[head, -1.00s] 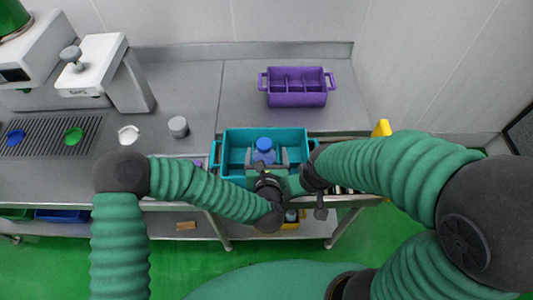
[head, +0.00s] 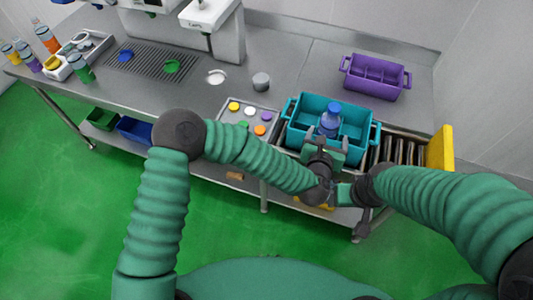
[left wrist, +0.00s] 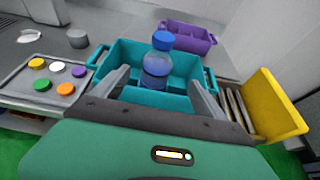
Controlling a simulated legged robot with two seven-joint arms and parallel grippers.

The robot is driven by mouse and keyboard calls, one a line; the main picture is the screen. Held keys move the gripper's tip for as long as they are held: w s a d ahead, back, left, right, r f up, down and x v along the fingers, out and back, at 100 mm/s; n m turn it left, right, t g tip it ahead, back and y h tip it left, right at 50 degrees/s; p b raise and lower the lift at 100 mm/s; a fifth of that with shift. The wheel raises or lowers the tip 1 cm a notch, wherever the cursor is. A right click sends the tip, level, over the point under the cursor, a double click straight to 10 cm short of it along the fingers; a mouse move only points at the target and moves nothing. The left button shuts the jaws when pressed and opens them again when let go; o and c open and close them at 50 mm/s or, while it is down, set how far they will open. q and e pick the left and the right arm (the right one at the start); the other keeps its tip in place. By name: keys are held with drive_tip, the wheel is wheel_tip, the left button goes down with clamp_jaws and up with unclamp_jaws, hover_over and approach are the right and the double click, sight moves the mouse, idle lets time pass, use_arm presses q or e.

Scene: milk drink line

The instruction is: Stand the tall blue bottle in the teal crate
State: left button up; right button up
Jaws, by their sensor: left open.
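The tall blue bottle (head: 330,120), with a blue cap and see-through blue body, stands upright inside the teal crate (head: 360,148). In the left wrist view, the bottle (left wrist: 157,66) is near the middle of the crate (left wrist: 117,57), and its base is hidden. My left gripper (head: 324,148) is at the crate's near side. Its fingers are spread, with the bottle beyond and between them in the left wrist view (left wrist: 160,90); I see no finger touching it. My right gripper (head: 345,193) is close beside the left wrist, mostly hidden, its jaws unclear.
A purple divided crate (head: 375,78) stands behind on the counter. A tray of coloured caps (head: 236,121) lies left of the teal crate. Rollers (head: 398,152) and a yellow plate (head: 440,148) are to its right. A grey cylinder (head: 261,81) stands behind the tray.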

use_arm(q)
drive_tip(key=s+a+m+g+y, duration=0.1)
drive_tip(key=s+a+m+g, duration=0.2)
drive_tip(key=s+a+m, duration=0.3)
drive_tip(key=s+a+f+m+g+y, duration=0.1)
drive_tip(key=s+a+m+g, duration=0.2)
drive_tip(key=s+a+m, duration=0.4)
drive_tip(key=s+a+m+g+y, duration=0.2)
drive_tip(key=s+a+m+g, duration=0.2)
drive_tip(key=a+m, duration=1.5)
drive_tip(key=shift+s+a+f+b, duration=0.15)
drive_tip(key=shift+s+a+b, duration=0.3)
drive_tip(key=shift+s+a, duration=1.4)
use_arm(e)
drive_tip(key=shift+a+f, duration=0.1)
drive_tip(key=shift+f, duration=0.3)
use_arm(q)
drive_tip(key=shift+w+d, duration=0.1)
drive_tip(key=shift+w, duration=0.1)
use_arm(e)
drive_tip(key=shift+d, duration=0.25)
